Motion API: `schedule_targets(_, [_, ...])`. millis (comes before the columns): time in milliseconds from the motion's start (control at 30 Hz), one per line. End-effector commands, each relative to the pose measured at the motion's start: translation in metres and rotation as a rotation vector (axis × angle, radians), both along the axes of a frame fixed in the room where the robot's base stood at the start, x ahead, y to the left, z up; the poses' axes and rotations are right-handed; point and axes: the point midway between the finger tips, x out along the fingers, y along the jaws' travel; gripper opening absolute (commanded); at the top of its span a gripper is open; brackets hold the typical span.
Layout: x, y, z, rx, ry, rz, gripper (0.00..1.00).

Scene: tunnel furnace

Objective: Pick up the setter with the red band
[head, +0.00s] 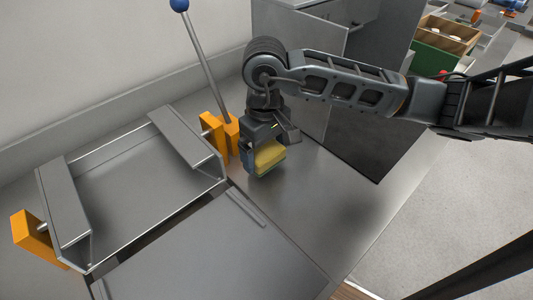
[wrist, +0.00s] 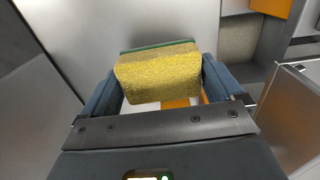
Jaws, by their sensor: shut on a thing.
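My gripper (head: 262,150) is shut on a yellow sponge (head: 270,156) with a green side, above or at the grey metal worktop; I cannot tell whether the sponge touches it. In the wrist view the sponge (wrist: 157,74) sits between the two blue fingers, its green layer on the far side. I cannot make out a setter with a red band in either view.
A grey metal tray-like frame (head: 93,242) with orange blocks (head: 33,238) at its sides stands at left. A lever with a blue knob (head: 180,5) rises behind it. A grey cabinet (head: 305,40) stands behind my arm. A green-sided crate (head: 436,60) is at top right. The worktop right of my gripper is clear.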

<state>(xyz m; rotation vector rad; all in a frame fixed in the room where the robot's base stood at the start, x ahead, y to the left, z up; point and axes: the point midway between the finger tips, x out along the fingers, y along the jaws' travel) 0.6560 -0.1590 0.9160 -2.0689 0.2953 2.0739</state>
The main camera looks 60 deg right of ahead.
Motion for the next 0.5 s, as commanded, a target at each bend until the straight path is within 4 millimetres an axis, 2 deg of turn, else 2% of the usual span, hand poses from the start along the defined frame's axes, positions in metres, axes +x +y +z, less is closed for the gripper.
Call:
schedule_targets(200, [0.000, 0.000, -0.023, 0.002, 0.001, -0.002, 0.66])
schedule_targets(500, [0.000, 0.000, -0.025, 0.000, 0.000, 0.000, 0.66])
